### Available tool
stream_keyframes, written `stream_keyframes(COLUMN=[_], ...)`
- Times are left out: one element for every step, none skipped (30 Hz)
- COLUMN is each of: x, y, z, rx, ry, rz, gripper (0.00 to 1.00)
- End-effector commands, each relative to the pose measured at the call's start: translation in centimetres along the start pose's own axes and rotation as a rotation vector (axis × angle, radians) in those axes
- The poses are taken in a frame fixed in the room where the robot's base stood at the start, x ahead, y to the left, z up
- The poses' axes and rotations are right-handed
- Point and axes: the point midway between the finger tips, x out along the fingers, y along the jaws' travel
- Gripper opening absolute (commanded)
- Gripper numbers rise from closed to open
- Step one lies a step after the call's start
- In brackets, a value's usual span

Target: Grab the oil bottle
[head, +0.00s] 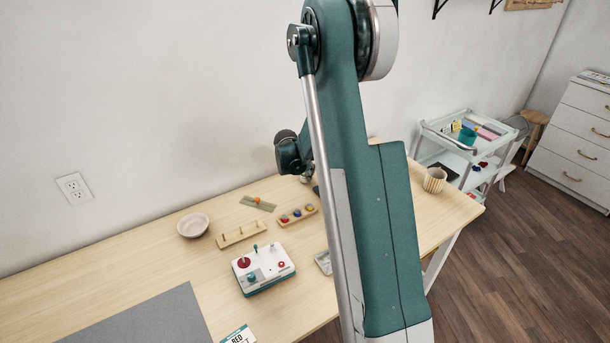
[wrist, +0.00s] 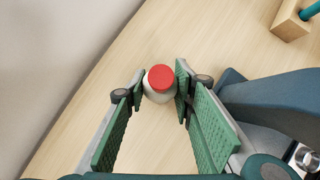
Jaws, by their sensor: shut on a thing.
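The oil bottle (wrist: 160,80) has a red cap and a pale, whitish body. It shows from above in the wrist view, over the wooden tabletop. My gripper (wrist: 161,86) has its green ribbed fingers on both sides of the bottle, with the fingertips closed on it. I cannot tell whether the bottle touches the table. In the head view my arm hides most of the gripper and the bottle.
The wooden table (head: 130,255) holds a white bowl (head: 193,225), a control box (head: 264,268), wooden peg racks (head: 241,234) and a grey mat (head: 150,318). A striped cup (head: 434,180) stands to the right of my arm. A wall runs behind the table.

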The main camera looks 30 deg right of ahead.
Motion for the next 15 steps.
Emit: stream_keyframes(x=[-0.3, -0.5, -0.8, -1.0, -1.3, -1.7, -2.1, -2.4, -2.9, -3.3, -3.7, -4.2, -4.6, -5.0, -5.5], y=[0.0, 0.0, 0.0, 0.0, 0.0, 0.0, 0.0, 0.0, 0.0, 0.0, 0.0, 0.0, 0.0, 0.0, 0.0], z=[0.2, 0.3, 0.5, 0.6, 0.8, 1.1, 1.3, 1.5, 1.8, 2.1, 2.3, 2.7, 2.9, 3.2, 3.5], rx=[0.000, 0.000, 0.000, 0.000, 0.000, 0.000, 0.000, 0.000, 0.000, 0.000, 0.000, 0.000, 0.000, 0.000, 0.000], ry=[0.000, 0.000, 0.000, 0.000, 0.000, 0.000, 0.000, 0.000, 0.000, 0.000, 0.000, 0.000, 0.000, 0.000, 0.000], rz=[0.000, 0.000, 0.000, 0.000, 0.000, 0.000, 0.000, 0.000, 0.000, 0.000, 0.000, 0.000, 0.000, 0.000, 0.000], gripper=[0.13, 0.13, 0.13, 0.13, 0.13, 0.13, 0.13, 0.13, 0.13, 0.13, 0.13, 0.13, 0.13, 0.13, 0.13])
